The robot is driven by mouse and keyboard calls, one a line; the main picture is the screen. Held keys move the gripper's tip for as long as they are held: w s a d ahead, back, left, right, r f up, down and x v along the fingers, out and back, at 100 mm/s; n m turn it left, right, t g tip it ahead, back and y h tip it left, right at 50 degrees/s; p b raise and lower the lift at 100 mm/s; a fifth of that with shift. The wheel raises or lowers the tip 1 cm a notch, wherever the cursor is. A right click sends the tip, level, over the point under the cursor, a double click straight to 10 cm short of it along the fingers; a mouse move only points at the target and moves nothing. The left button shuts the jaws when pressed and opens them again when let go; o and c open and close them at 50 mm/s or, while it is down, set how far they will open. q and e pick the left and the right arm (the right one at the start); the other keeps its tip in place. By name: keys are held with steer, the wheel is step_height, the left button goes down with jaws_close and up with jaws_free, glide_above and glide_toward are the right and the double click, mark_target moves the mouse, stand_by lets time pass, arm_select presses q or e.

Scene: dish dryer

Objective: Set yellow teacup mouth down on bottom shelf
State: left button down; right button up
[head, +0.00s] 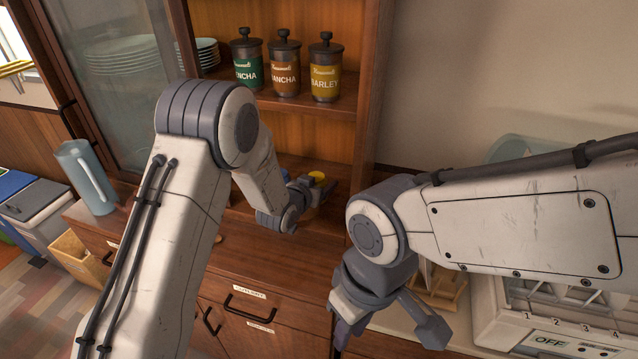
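A small part of the yellow teacup (317,176) shows at the bottom shelf (300,165) of the wooden cabinet, just past my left gripper (304,190). My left arm reaches into the shelf opening, and the gripper is right at the cup. The fingers and the cup overlap in this view, so I cannot tell whether they grip it, nor whether the cup touches the shelf. Most of the cup is hidden, so which way its mouth faces is unclear. My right gripper (388,328) hangs at the front right with its fingers spread, empty.
Three lidded canisters (285,68) stand on the shelf above. A blue pitcher (90,180) stands at the left. A white dish dryer (540,320) and a wooden rack (440,290) are at the lower right. The counter (265,255) in front of the shelf is mostly clear.

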arm_select(q)
steer(key=shift+f+b, duration=0.5)
steer(key=shift+f, duration=0.2)
jaws_free()
steer(key=shift+r, duration=0.1)
steer(key=b+v, duration=0.1)
steer(key=v, duration=0.9)
steer(key=shift+s+a, duration=0.1)
steer(key=shift+s, duration=0.1)
